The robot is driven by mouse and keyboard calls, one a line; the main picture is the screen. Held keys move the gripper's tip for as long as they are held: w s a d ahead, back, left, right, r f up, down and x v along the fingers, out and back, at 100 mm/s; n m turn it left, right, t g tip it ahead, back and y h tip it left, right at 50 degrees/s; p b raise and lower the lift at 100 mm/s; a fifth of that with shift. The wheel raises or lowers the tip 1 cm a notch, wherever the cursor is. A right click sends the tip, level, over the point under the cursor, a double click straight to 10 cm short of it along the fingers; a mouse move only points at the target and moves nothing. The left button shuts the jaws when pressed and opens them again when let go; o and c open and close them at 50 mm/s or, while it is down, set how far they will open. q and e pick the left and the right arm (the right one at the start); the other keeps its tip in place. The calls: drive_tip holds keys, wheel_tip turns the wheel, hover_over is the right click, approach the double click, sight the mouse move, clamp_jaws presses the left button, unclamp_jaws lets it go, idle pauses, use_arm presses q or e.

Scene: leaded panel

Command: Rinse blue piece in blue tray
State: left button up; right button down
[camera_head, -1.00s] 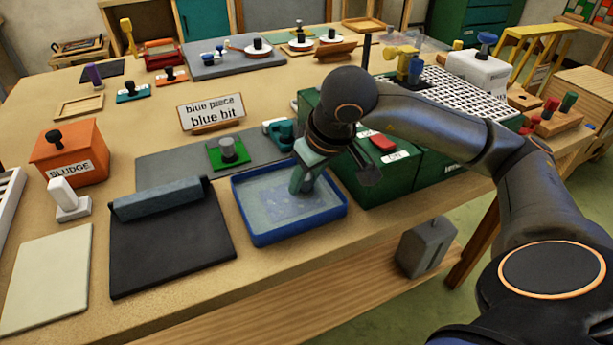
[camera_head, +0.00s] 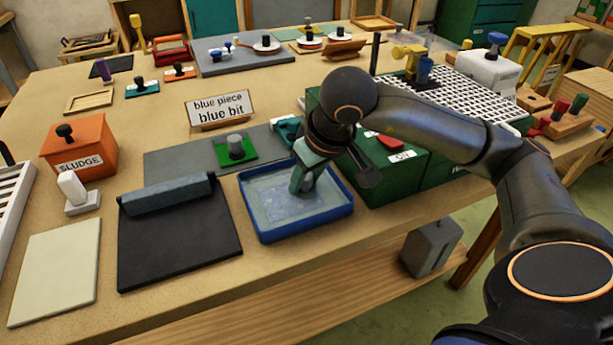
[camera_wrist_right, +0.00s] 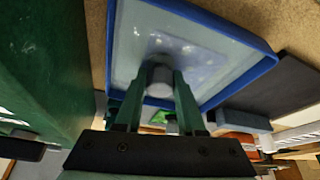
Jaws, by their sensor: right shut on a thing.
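The blue tray (camera_head: 263,236) sits near the table's front edge, holding shallow pale water with whitish specks. It fills the top of the right wrist view (camera_wrist_right: 235,30). My right gripper (camera_head: 298,184) points down into the tray's right part. In the right wrist view its two green fingers (camera_wrist_right: 160,82) are shut on a grey round knob (camera_wrist_right: 161,84). The knob's lower end is at the water. My left gripper is not in view.
A green piece with a grey knob (camera_head: 237,147) sits behind the tray on a grey mat (camera_head: 170,162). Green boxes (camera_head: 412,172) stand close at the tray's right. A black mat with a roll (camera_head: 180,245) lies left. A "blue piece / blue bit" sign (camera_head: 221,107) stands behind.

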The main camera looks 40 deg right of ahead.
drive_tip(key=shift+s+d+b, duration=0.1)
drive_tip(key=shift+d+b, duration=0.2)
drive_tip(key=shift+d, duration=0.1)
idle(1.4)
drive_tip(key=shift+r+p, duration=1.85)
drive_tip(key=shift+r, duration=0.7)
drive_tip(key=shift+r+p, duration=1.2)
drive_tip(key=shift+r, duration=0.35)
drive_tip(key=shift+f, duration=0.1)
